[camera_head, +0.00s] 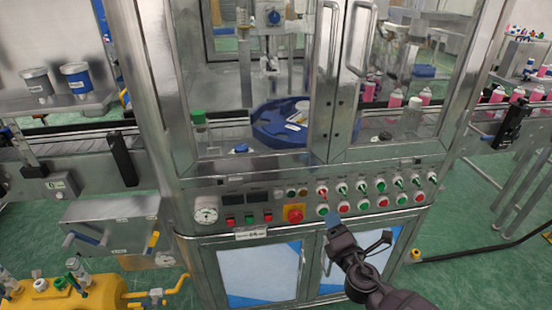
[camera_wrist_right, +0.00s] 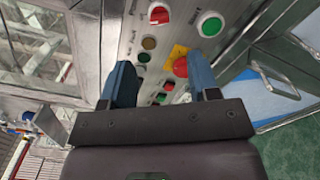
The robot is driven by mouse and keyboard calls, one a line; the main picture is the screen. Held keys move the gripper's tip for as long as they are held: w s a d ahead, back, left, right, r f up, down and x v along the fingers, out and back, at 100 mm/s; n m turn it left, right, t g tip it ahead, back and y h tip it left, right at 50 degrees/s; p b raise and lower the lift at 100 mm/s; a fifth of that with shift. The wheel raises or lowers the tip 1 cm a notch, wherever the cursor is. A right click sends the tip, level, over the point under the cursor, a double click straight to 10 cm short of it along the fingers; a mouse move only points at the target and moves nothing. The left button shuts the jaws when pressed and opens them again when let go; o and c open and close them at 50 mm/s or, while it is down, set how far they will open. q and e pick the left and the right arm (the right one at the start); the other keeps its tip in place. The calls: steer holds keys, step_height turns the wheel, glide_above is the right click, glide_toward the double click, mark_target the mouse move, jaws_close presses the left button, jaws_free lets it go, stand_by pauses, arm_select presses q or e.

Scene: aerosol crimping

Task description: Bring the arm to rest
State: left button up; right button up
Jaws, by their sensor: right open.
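My right gripper (camera_head: 333,218) is in front of the control panel of the crimping machine, below the row of green and red knobs. In the right wrist view its two blue fingers (camera_wrist_right: 160,85) are apart, with nothing between them but the panel behind. The red emergency stop button (camera_head: 294,214) on its yellow plate is to the left of the gripper in the head view, and in the right wrist view it shows next to the right finger (camera_wrist_right: 181,66). I cannot tell whether the fingers touch the panel. My left gripper is in neither view.
The machine's glass doors have tall metal handles (camera_head: 358,38). A blue round turntable (camera_head: 280,125) is inside. A conveyor (camera_head: 75,165) runs at the left, and pink cans (camera_head: 497,94) stand at the right. Green floor (camera_head: 470,215) lies open at the right, crossed by a black hose.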

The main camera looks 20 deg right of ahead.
steer(key=s+a+f+m+g+y, duration=0.2)
steer(key=s+f+m, duration=0.4)
steer(key=s+m, duration=0.4)
steer(key=s+a+f+m+g+y, duration=0.1)
steer(key=s+a+f+m+g, duration=0.3)
steer(key=s+m, duration=0.6)
step_height(320, 180, down, 2)
steer(key=shift+a+f+y, duration=0.1)
steer(key=shift+a+y, duration=0.3)
steer(key=shift+a, duration=0.55)
